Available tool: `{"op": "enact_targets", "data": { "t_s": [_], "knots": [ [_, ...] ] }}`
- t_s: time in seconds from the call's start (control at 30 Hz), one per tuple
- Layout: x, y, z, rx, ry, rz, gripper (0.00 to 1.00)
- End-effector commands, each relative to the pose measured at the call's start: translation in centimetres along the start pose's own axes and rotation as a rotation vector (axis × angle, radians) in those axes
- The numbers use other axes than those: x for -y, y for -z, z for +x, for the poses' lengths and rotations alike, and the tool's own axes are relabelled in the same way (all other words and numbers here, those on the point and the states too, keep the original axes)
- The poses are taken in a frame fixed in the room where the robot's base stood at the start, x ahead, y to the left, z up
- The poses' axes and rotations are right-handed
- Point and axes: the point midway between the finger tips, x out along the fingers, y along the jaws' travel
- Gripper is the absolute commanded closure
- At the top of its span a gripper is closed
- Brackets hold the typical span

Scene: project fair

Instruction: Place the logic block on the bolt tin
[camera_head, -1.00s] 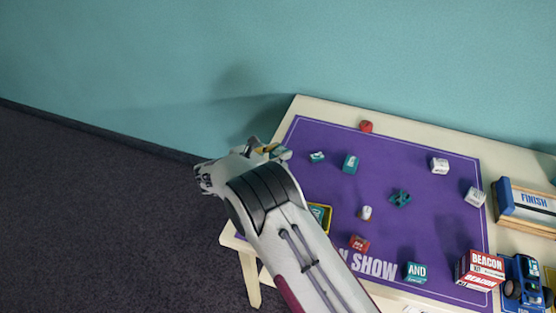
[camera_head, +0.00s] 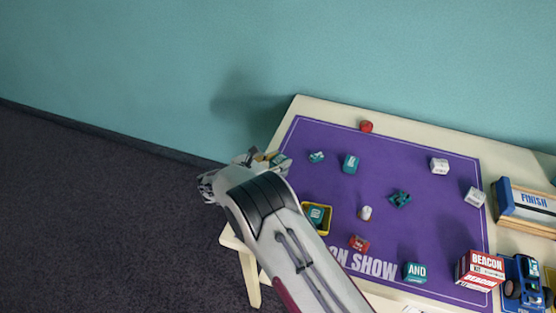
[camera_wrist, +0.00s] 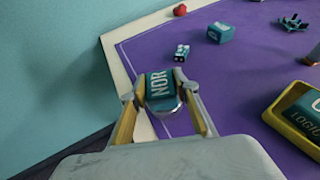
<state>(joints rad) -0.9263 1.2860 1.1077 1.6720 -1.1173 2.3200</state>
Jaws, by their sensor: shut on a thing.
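In the wrist view my gripper (camera_wrist: 160,92) is shut on a teal logic block (camera_wrist: 160,84) with "NOR" on its face. A silvery round rim (camera_wrist: 164,104), perhaps the bolt tin, shows right below the block between the fingers. I cannot tell whether the block touches it or how much tin lies beneath. In the head view my gripper (camera_head: 268,158) is over the left edge of the table, and my own arm hides most of what it holds.
A yellow tray (camera_head: 329,225) holding a teal block (camera_head: 315,213) lies right of my arm. Several small blocks are spread over the purple mat (camera_head: 330,185). A "BEACON" box (camera_head: 480,270), a blue truck (camera_head: 525,280) and a "FINISH" piece (camera_head: 527,199) stand at the right.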

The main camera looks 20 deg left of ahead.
Motion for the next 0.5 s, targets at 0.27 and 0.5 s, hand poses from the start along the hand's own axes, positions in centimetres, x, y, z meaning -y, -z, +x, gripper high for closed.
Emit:
{"op": "enact_targets", "data": {
  "t_s": [0.27, 0.5],
  "knots": [
    [0.0, 0.24, 0.1, 0.0, 0.0, 0.0, 0.53],
    [0.0, 0.24, 0.09, 0.0, 0.0, 0.0, 0.53]
  ]
}}
